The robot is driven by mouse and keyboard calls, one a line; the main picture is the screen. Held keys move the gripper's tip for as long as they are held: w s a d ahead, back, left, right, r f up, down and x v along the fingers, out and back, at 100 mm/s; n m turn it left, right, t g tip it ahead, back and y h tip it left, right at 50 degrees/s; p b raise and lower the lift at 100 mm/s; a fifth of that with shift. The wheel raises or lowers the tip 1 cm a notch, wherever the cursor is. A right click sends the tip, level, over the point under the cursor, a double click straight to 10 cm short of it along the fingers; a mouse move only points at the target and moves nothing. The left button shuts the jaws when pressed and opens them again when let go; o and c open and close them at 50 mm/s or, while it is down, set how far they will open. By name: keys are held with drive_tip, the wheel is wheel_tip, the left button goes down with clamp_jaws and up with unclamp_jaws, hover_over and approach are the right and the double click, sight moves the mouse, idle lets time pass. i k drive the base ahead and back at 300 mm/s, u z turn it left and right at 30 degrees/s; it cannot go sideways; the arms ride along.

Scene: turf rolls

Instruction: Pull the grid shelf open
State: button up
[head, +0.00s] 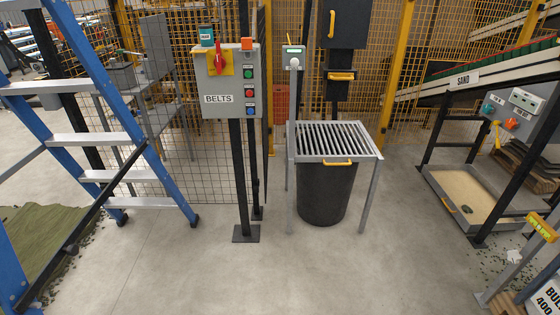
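The grid shelf (334,139) is a grey metal frame with parallel bars on thin legs, in the middle right of the head view. It has a yellow handle (337,163) on its front edge. A dark round bin (324,195) stands beneath it, its upper part hidden behind the shelf's front edge. My gripper is not in view.
A BELTS control box (226,82) on dark posts stands left of the shelf. A blue ladder (102,80) is at the left. A sand tray (472,200) under a black frame is at the right. The concrete floor in front is clear.

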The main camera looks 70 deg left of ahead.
sight(341, 159)
drive_tip(key=u, duration=1.95)
drive_tip(key=i, duration=2.6)
drive_tip(key=z, duration=1.35)
